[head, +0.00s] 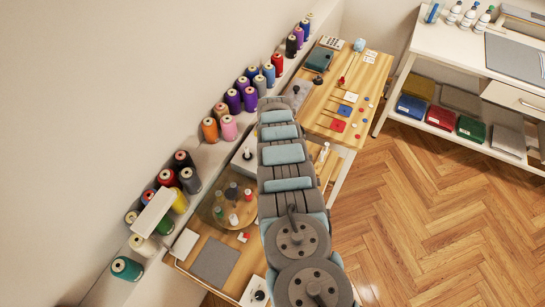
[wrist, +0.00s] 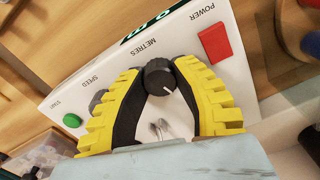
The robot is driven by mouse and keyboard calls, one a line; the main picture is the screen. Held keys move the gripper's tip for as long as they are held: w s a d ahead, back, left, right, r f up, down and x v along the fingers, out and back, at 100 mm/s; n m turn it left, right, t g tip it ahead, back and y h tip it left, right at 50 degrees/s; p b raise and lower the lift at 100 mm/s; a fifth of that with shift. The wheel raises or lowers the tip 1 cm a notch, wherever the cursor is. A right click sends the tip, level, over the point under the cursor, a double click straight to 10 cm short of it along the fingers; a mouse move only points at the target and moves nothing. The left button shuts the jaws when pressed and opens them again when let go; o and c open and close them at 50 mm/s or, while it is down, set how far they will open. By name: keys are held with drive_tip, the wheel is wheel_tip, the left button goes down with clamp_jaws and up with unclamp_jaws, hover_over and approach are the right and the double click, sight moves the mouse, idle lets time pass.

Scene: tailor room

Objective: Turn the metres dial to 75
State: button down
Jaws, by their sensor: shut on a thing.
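The metres dial (wrist: 160,78) is a round black knob with a white pointer line, on a white control panel (wrist: 75,75) in the wrist view. The pointer slants toward the lower right of the picture. My gripper (wrist: 158,76), with yellow and black fingers, is shut on the dial, one finger on each side. A dark display (wrist: 148,24) with green digits is cut off at the top edge, so its reading cannot be told. In the head view my arm hides the gripper and the dial.
A red power switch (wrist: 214,42) sits right of the dial. A speed knob (wrist: 98,99), partly behind the left finger, and a green start button (wrist: 72,120) sit left. Thread spools (head: 232,100) line the shelf beside the wooden bench (head: 322,110).

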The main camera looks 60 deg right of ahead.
drive_tip(key=m+b, duration=0.1)
drive_tip(key=m, duration=0.2)
drive_tip(key=m+b, duration=0.1)
drive_tip(key=m, duration=0.1)
drive_tip(key=shift+f+b, duration=0.25)
drive_tip(key=shift+b, duration=0.1)
drive_tip(key=shift+r+m+b, duration=0.1)
drive_tip(key=shift+m+b, duration=0.65)
drive_tip(key=shift+m, duration=0.65)
drive_tip(key=c, duration=1)
unclamp_jaws()
drive_tip(key=shift+r, duration=0.15)
wheel_tip(320, 180, up, 12)
drive_tip(key=shift+f, duration=0.1)
